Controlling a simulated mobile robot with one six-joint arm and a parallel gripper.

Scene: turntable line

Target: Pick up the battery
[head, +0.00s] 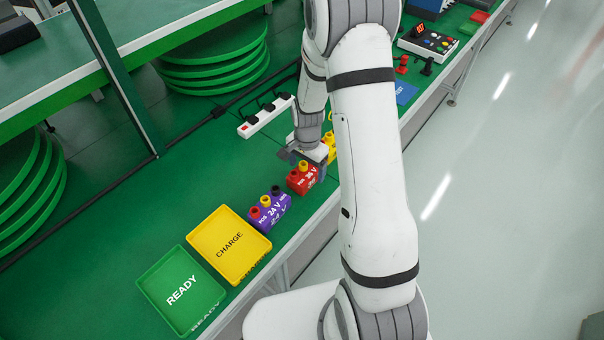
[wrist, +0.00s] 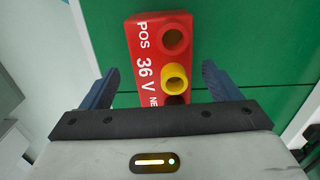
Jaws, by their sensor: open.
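No thing is labelled as a battery. A red block (head: 302,179) marked "36 V" stands near the table's front edge, with round sockets on top; it also shows in the wrist view (wrist: 145,42), with "POS" and "36 V" lettering, a red socket, a yellow one and a dark one. My gripper (wrist: 159,82) is open, its two dark blue fingers on either side of the red block's near end, with no clear contact. In the head view my gripper (head: 297,155) is just behind the red block, partly hidden by my arm.
A purple "24 V" block (head: 270,213), a yellow "CHARGE" tray (head: 213,225) and a green "READY" tray (head: 160,300) stand to the left. A yellow thing (head: 330,146) is partly hidden by my arm. A white power strip (head: 265,117) lies behind.

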